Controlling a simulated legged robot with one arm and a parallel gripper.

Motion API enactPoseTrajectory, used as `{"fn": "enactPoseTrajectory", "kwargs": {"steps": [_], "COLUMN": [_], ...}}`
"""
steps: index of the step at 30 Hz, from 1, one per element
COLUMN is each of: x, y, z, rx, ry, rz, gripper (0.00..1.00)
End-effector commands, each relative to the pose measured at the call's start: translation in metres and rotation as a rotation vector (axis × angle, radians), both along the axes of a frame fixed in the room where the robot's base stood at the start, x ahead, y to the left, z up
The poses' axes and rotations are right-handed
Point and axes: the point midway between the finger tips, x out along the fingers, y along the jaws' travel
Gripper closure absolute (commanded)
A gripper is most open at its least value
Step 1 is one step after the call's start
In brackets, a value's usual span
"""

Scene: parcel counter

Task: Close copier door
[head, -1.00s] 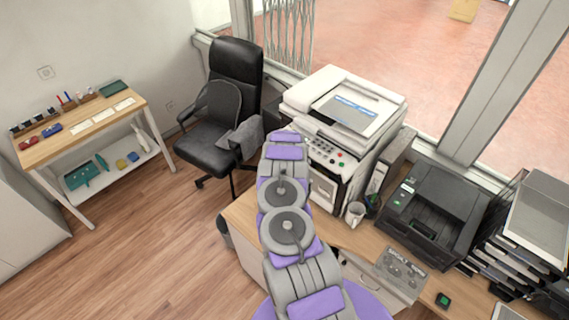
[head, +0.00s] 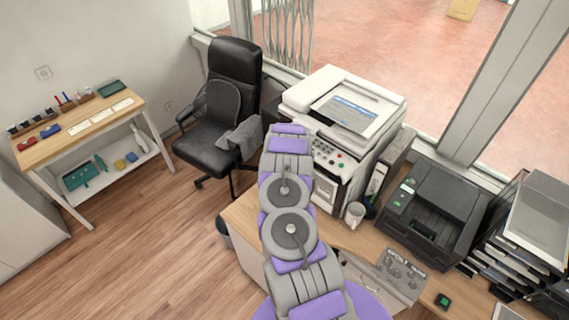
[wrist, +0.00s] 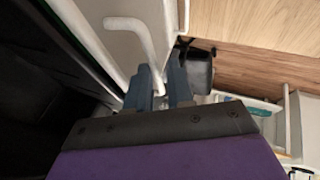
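The white copier (head: 345,100) stands on the wooden counter (head: 370,240). My arm hides much of its front in the head view, and my gripper is out of sight there. In the wrist view, a white panel (wrist: 92,22), seemingly the copier door, carries a bent white handle (wrist: 143,42). Dark space lies to the panel's left, so the door looks open. My gripper (wrist: 160,82) has its two blue-grey fingers apart, at the handle's lower end. That end reaches the gap between the fingertips; I cannot tell whether they touch it.
A mug (head: 354,214) and a black printer (head: 432,210) stand right of the copier, with paper trays (head: 520,240) beyond. A black office chair (head: 225,110) stands behind left. A small table (head: 85,125) is at far left. The wooden floor (head: 150,250) between is clear.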

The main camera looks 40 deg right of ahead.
Motion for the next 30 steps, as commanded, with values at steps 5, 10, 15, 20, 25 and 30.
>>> {"fn": "enactPoseTrajectory", "kwargs": {"steps": [5,10,15,20,25,30], "x": [-0.012,-0.025,-0.035,-0.042,-0.048,-0.053], "y": [0.013,0.022,0.031,0.037,0.044,0.048], "z": [0.033,0.058,0.077,0.094,0.109,0.117], "rx": [0.003,0.004,0.004,0.002,0.001,0.001], "ry": [-0.003,-0.001,0.002,-0.001,-0.001,0.001], "rz": [0.002,0.0,0.001,0.002,0.002,0.002], "gripper": [0.79,0.79,0.79,0.79,0.79,0.79]}}
